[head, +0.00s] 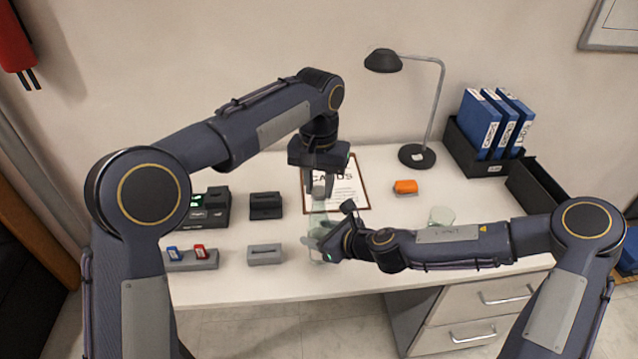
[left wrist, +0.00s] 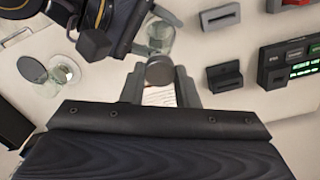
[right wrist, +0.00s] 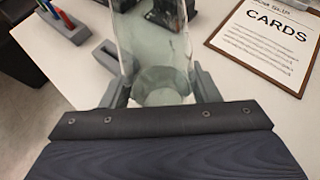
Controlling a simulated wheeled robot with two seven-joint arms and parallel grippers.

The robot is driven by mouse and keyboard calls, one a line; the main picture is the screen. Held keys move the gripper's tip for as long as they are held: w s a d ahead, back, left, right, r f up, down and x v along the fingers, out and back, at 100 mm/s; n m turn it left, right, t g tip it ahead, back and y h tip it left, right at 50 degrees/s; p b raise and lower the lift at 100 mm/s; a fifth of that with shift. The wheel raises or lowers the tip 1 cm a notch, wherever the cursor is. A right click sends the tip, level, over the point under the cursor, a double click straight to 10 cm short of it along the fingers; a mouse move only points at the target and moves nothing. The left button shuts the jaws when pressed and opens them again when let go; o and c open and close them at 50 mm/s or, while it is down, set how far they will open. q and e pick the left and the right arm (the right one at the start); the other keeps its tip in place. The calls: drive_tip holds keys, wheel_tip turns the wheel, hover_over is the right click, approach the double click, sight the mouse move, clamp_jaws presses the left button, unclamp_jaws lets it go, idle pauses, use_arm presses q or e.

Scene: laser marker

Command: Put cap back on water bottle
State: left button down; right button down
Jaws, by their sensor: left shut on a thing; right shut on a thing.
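The clear, greenish water bottle (head: 318,222) stands roughly upright near the table's front edge. My right gripper (head: 318,244) is shut around its lower part, and the right wrist view shows the bottle (right wrist: 158,60) between the fingers. My left gripper (head: 319,187) points down above the bottle and is shut on a small grey round cap (head: 318,191). The cap (left wrist: 160,70) also shows between the fingertips in the left wrist view, with the bottle (left wrist: 156,36) beyond it. I cannot tell whether cap and bottle neck touch.
A clipboard (head: 352,178) lies behind the bottle. Grey and black holders (head: 265,254) stand to the left. An orange object (head: 405,187), a lamp (head: 417,156) and blue binders (head: 478,125) are farther back.

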use_arm(q)
drive_tip(key=c, duration=1)
unclamp_jaws()
drive_tip(key=shift+c, duration=0.2)
drive_tip(key=shift+r, duration=0.15)
wheel_tip(320, 180, up, 12)
